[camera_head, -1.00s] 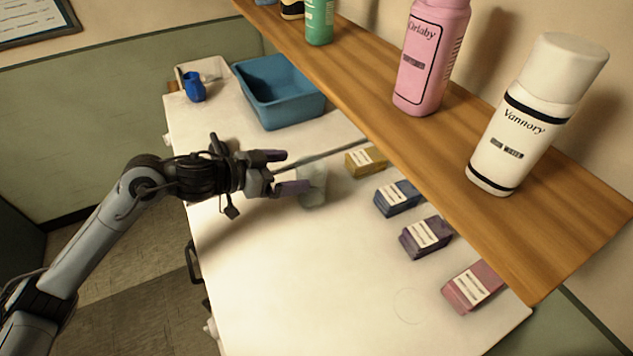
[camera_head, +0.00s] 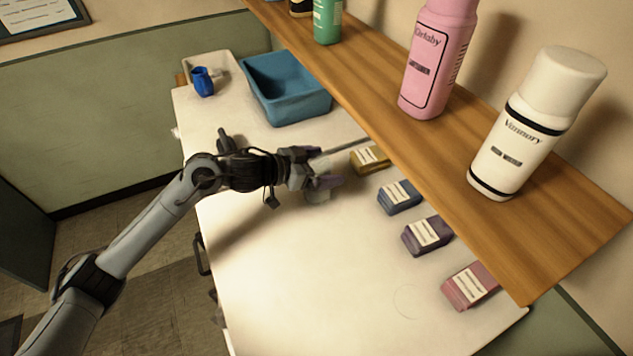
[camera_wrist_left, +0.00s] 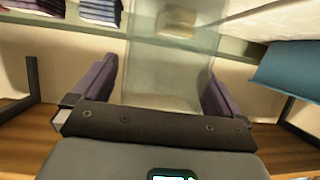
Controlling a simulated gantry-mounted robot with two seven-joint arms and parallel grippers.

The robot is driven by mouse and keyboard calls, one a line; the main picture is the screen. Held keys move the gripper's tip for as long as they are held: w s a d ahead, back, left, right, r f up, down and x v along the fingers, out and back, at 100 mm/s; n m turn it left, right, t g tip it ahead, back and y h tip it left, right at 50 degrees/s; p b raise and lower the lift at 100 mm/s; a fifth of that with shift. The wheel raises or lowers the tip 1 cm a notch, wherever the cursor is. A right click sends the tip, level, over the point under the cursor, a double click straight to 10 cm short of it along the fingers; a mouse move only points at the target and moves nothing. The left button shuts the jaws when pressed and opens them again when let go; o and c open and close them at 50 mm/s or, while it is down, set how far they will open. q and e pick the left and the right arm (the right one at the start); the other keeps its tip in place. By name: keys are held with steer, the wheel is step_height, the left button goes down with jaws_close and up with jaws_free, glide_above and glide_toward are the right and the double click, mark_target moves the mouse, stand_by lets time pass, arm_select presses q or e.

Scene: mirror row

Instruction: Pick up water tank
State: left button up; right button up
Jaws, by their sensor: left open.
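A clear, see-through container, which looks like the water tank (camera_head: 317,194), stands on the white counter, partly hidden by my left gripper (camera_head: 326,182). In the left wrist view, the clear tank (camera_wrist_left: 163,72) lies between the two purple fingers of my left gripper (camera_wrist_left: 160,70). The fingers are open, one on each side of it, with a small gap visible at the sides. Whether either finger touches it cannot be told. My right gripper is in neither view.
A wooden shelf (camera_head: 560,240) with bottles overhangs the right side of the counter. Several small labelled boxes, such as a yellow one (camera_head: 369,158), line its edge. A blue basin (camera_head: 290,105) and a blue jug (camera_head: 203,82) stand at the back. The front counter is clear.

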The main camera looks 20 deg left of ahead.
arm_select(q)
steer(key=shift+c, duration=0.2)
steer(key=c, duration=1.4)
steer(key=shift+r, duration=0.2)
steer(key=s+d+r, duration=0.1)
steer(key=d+r, duration=0.2)
steer(key=s+d+r+b, duration=0.1)
steer(key=s+d+r, duration=0.1)
steer(key=d+r, duration=0.2)
steer(key=s+d+r+b, duration=0.1)
steer(key=d+r, duration=0.2)
steer(key=shift+s+d+r, duration=0.2)
steer(key=shift+d+r, duration=0.05)
steer(key=shift+d+r, duration=0.1)
stand_by(0.7)
stand_by(0.7)
